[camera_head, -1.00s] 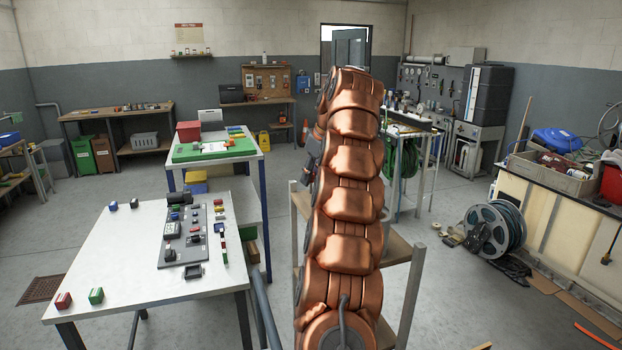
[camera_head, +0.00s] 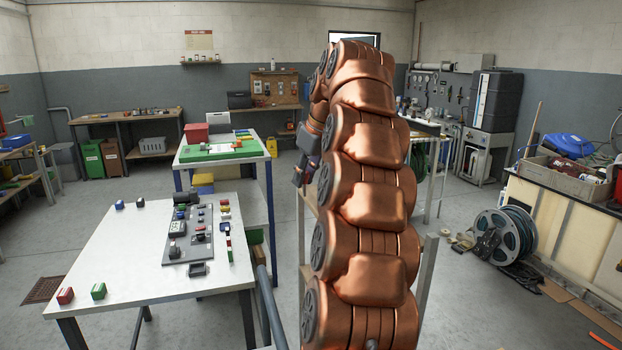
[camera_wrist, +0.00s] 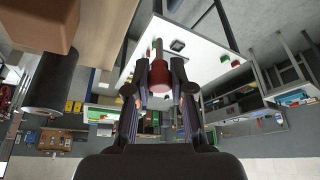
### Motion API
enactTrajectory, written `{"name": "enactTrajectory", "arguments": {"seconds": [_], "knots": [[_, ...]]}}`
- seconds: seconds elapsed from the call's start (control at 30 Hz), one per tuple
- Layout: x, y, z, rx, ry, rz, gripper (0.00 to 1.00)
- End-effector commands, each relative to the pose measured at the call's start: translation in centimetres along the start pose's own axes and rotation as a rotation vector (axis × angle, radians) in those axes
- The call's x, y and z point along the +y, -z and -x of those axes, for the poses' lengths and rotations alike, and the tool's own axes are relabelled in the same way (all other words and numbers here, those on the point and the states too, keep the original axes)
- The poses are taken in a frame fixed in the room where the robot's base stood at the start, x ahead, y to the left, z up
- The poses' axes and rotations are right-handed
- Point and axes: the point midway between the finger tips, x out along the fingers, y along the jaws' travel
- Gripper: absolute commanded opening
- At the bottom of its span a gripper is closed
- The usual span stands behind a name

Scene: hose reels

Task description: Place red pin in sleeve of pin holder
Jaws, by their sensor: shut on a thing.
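My gripper (camera_wrist: 160,85) is shut on the red pin (camera_wrist: 158,77) in the wrist view. The pin's thick red part lies between the fingertips, and a thin brownish shaft runs from it toward the top of the picture. In the head view my gripper (camera_head: 303,165) hangs at the end of the copper arm, right of the tables, in the air; the pin cannot be made out there. I cannot tell which thing is the pin holder. A dark grey panel (camera_head: 176,247) with several small fittings lies on the white table (camera_head: 120,250).
Red and green blocks (camera_head: 98,291) sit at the table's near left corner. Behind stands a table with a green board (camera_head: 215,151) and a red box (camera_head: 196,133). The white table's left half is mostly clear.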

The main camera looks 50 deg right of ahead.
Motion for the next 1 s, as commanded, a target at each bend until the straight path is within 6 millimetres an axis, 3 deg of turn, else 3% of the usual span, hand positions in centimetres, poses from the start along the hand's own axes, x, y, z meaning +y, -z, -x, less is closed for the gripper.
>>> {"name": "enactTrajectory", "arguments": {"seconds": [0.4,0.83,1.0], "knots": [[-5.1,-1.6,1.1,0.0,0.0,0.002,0.0],[-6.2,-1.9,1.3,-0.003,0.002,0.001,0.0],[-7.0,-0.9,-0.4,-0.004,0.005,0.007,0.0]]}}
